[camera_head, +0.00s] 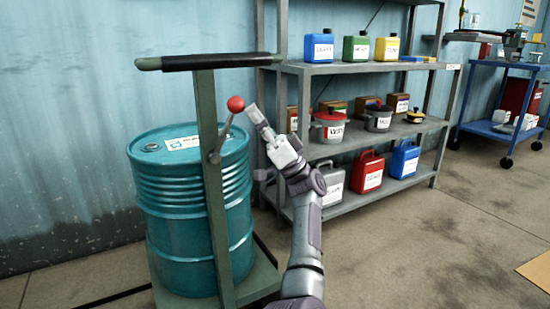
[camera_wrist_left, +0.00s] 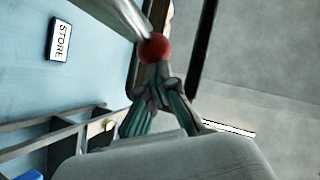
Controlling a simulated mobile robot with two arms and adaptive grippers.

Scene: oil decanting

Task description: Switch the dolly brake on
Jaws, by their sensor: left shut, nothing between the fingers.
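The green dolly (camera_head: 216,190) with its black handle bar (camera_head: 205,61) stands at the left and carries a teal oil drum (camera_head: 190,215). The brake lever (camera_head: 224,134) is a metal rod on the dolly's upright, slanting up to the right to a red ball knob (camera_head: 235,104). My left gripper (camera_head: 253,112) is shut and empty, its fingertips close to the right of the knob. In the left wrist view the red knob (camera_wrist_left: 155,48) sits just beyond the tips of my left gripper (camera_wrist_left: 160,76). I cannot tell whether they touch. My right gripper is not in view.
A grey shelf rack (camera_head: 345,68) with jugs, pots and boxes stands close behind and right of my left arm. A blue cart (camera_head: 495,130) is at the far right. The concrete floor (camera_head: 430,250) at front right is mostly clear.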

